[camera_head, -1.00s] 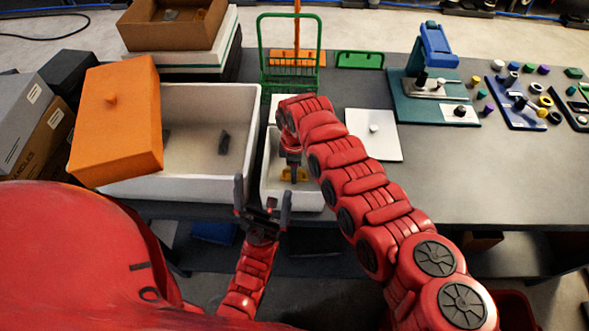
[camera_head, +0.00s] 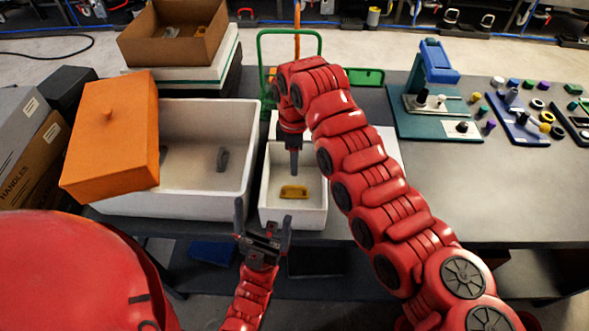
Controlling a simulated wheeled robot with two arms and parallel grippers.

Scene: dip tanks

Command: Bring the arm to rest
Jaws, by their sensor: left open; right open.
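My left gripper (camera_head: 263,226) is the lower one, in front of the table's front edge. Its two fingers point up and stand apart, with nothing between them. My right arm reaches in from the lower right and bends down over the small white tank. My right gripper (camera_head: 293,165) points down above this tank (camera_head: 311,216); its fingers are seen nearly edge-on and hold nothing visible. A yellow handle-like part (camera_head: 293,192) lies in the small tank, below and apart from the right gripper.
A large white tank (camera_head: 235,185) stands to the left with a grey part (camera_head: 222,159) inside. An orange lid (camera_head: 110,140) leans over its left side. A green wire rack (camera_head: 289,34) stands behind my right arm. A teal press stand (camera_head: 432,122) is at right; the right front tabletop is clear.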

